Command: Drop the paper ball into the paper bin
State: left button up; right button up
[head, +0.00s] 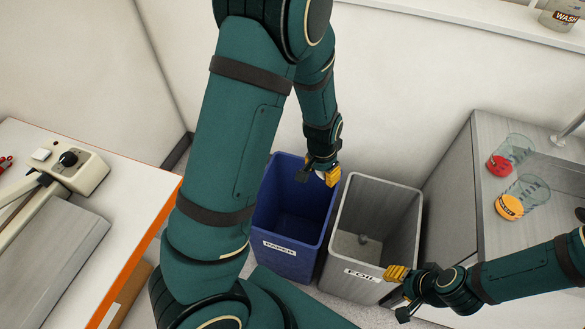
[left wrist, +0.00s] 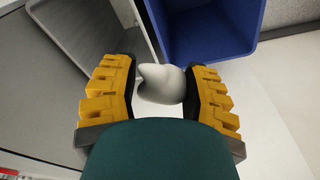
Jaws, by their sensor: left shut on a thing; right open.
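The paper ball (left wrist: 160,84) is a whitish lump held between the yellow-padded fingers of my left gripper (left wrist: 163,90) in the left wrist view. In the head view that gripper (head: 318,176) is by the upper right rim of the blue bin labelled PAPER (head: 263,222), near the gap to the grey bin; only a bit of white shows at its fingers. The blue bin also shows in the left wrist view (left wrist: 205,30), above and right of the ball. My right gripper (head: 399,292) is open and empty at the front right of the grey bin.
The grey bin labelled FOIL (head: 402,215) stands right beside the blue one, with a small grey lump (head: 363,239) inside. A white table (head: 130,178) with orange edge is at left.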

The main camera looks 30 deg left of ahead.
pick_arm(q)
jog(key=w+a+f+m+b, duration=0.1)
jog(key=a+f+m, duration=0.4)
jog(key=f, duration=0.6)
jog(key=w+a+f+m+b, duration=0.1)
jog(key=w+a+f+m, duration=0.3)
jog(key=a+f, duration=0.3)
notch_tip(320, 180, down, 4)
jog(key=shift+w+a+r+m+g+h+b, duration=0.1)
jog(key=shift+w+a+m+g+h+b, duration=0.2)
jog(key=shift+m, duration=0.4)
pick_arm(e)
jog(key=x, duration=0.2)
jog(key=shift+w+f, duration=0.3)
jog(key=shift+f, duration=0.05)
pick_arm(q)
jog(key=shift+s+d, duration=0.1)
jog(key=o, duration=1)
jog(key=shift+c, duration=0.2)
